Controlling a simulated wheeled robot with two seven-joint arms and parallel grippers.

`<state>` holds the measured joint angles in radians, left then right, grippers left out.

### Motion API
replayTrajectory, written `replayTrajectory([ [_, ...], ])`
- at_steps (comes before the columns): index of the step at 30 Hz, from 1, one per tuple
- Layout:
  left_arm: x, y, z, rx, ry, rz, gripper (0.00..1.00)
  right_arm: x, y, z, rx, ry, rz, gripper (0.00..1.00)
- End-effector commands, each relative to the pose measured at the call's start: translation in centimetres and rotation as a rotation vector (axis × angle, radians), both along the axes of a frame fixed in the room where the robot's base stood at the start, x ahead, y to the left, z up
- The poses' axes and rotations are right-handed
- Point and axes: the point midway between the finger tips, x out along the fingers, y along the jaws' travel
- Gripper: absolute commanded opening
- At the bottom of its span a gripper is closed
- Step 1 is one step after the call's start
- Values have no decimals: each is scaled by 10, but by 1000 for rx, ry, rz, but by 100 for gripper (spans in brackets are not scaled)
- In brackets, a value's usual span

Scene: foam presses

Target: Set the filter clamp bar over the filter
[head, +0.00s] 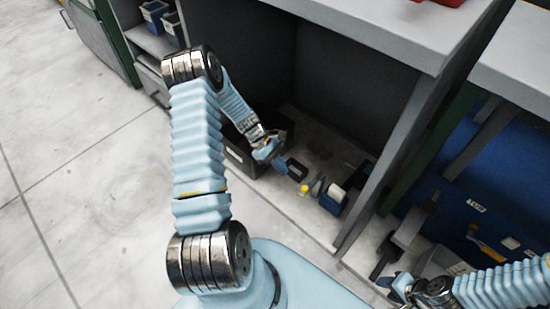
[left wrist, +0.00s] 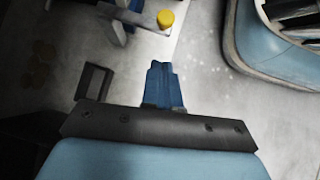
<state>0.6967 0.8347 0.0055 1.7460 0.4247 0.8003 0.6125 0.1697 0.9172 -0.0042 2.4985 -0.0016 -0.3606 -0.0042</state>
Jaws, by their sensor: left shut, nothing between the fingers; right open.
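My left gripper (head: 281,168) reaches down into the open bay under the grey bench. Its blue fingers (left wrist: 163,72) are shut with nothing between them. A small dark rectangular frame (head: 297,169) lies on the bay floor just right of these fingers; in the left wrist view a dark frame (left wrist: 95,82) lies left of them, apart. I cannot tell which piece is the filter clamp bar or the filter. A yellow-topped piece (head: 304,188) stands nearby, also seen in the left wrist view (left wrist: 166,19). My right gripper (head: 392,283) is open at the lower right.
A black bin (head: 238,158) stands beside my left forearm. Grey pieces (head: 317,186) and a blue box with a white top (head: 333,200) are on the bay floor. The bay's right side panel (head: 385,165) is close. Dark hardware (head: 385,255) is near my right gripper.

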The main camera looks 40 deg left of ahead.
Motion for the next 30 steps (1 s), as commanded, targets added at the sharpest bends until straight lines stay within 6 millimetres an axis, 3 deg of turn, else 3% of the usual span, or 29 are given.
replayTrajectory([
  [4,1,-21,-24,-3,2,-2,0,0,0,-3,1,1,0,43],
  [12,4,-53,-26,0,-1,-2,0,0,0,-2,1,1,0,43],
  [30,7,-62,-27,1,0,7,0,0,0,-2,1,1,0,43],
])
